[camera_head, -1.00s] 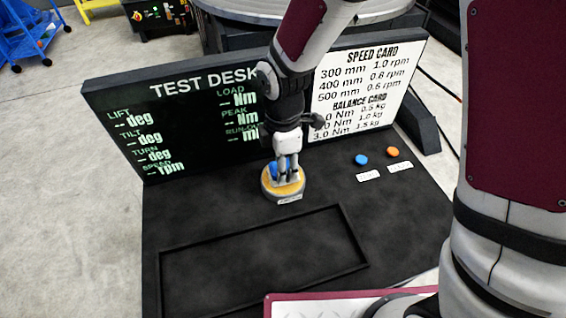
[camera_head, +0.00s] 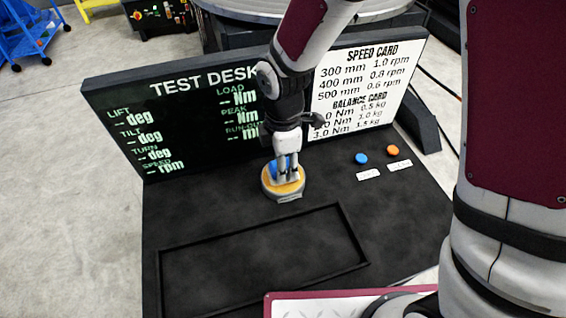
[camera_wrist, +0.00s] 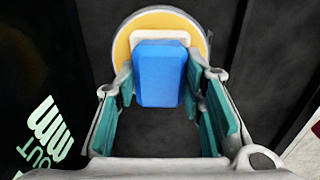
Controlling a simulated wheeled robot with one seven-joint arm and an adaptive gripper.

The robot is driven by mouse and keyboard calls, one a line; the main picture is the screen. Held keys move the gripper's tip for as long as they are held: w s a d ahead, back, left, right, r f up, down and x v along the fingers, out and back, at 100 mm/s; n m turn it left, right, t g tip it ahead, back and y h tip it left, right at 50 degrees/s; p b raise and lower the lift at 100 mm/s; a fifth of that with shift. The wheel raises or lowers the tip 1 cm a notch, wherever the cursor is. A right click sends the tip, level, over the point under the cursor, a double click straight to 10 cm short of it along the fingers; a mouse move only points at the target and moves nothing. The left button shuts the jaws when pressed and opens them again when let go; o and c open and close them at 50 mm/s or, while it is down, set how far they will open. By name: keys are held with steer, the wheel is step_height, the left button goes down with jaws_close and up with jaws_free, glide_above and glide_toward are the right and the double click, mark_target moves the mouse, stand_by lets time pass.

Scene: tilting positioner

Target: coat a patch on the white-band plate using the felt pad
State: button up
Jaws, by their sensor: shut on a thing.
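My gripper (camera_head: 286,172) points down over a round dish (camera_head: 283,192) with an orange-yellow top, a grey rim and a small label, on the black desk. A blue block with a pale flat base, which looks like the felt pad (camera_wrist: 158,75), stands between my fingers. My gripper (camera_wrist: 165,98) is shut on it. The block's pale base lies over the yellow top of the dish (camera_wrist: 150,20); I cannot tell whether it touches. I cannot make out a white-band plate in either view.
The black desk (camera_head: 400,225) has an empty framed recess (camera_head: 262,258) in front of the dish. A test display (camera_head: 165,120) and a white card board (camera_head: 362,85) rise behind. A blue button (camera_head: 361,159) and an orange button (camera_head: 392,151) sit right.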

steer(key=shift+f, duration=0.1)
steer(key=shift+r+p, duration=2.05)
steer(key=shift+r, duration=1.5)
steer(key=shift+s, duration=0.1)
